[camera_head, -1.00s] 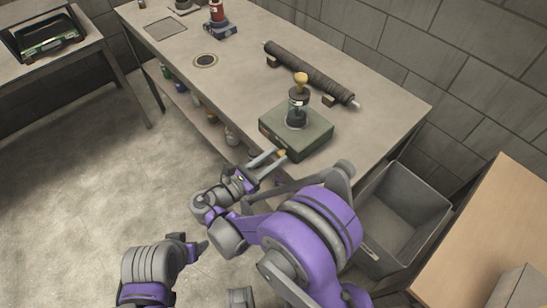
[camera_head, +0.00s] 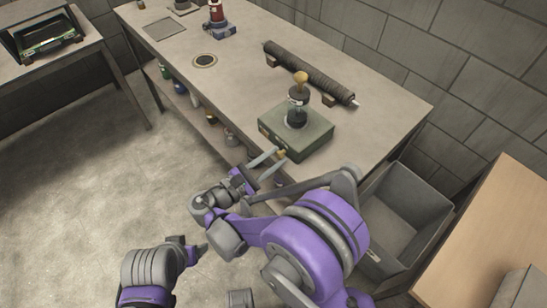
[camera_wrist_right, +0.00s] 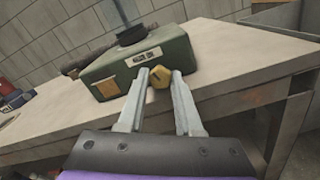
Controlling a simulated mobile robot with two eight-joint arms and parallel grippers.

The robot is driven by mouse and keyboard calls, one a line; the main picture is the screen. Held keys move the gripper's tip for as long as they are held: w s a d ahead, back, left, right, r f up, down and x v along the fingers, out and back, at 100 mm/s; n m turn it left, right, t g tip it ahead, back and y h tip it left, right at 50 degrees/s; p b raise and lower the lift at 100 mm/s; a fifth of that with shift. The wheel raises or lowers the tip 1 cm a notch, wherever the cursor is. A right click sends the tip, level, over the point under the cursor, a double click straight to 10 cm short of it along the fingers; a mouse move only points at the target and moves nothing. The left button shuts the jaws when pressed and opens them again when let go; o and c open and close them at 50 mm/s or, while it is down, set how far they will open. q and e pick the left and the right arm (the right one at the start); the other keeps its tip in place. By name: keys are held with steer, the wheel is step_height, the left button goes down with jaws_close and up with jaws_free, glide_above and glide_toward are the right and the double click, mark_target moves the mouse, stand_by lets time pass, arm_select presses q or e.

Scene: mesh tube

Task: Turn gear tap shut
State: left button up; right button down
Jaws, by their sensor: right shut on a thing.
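A green box (camera_head: 297,135) stands near the front edge of the grey workbench. A dark upright post (camera_head: 297,105) with a tan top rises from it. A small brass-yellow tap knob (camera_wrist_right: 159,76) sticks out of the box's front face, and it also shows in the head view (camera_head: 282,153). My right gripper (camera_wrist_right: 160,73) has its two grey fingers on either side of this knob, shut on it; it reaches in from the front in the head view (camera_head: 274,158). My left gripper (camera_head: 192,249) hangs low, away from the bench; its jaws are not clear.
A dark mesh-wrapped tube (camera_head: 310,73) lies on supports behind the box. A red device (camera_head: 217,16) stands farther along the workbench (camera_head: 235,85). A grey open bin (camera_head: 402,212) sits to the right, beside a wooden table (camera_head: 485,235).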

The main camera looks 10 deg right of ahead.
steer(key=c, duration=0.6)
jaws_free()
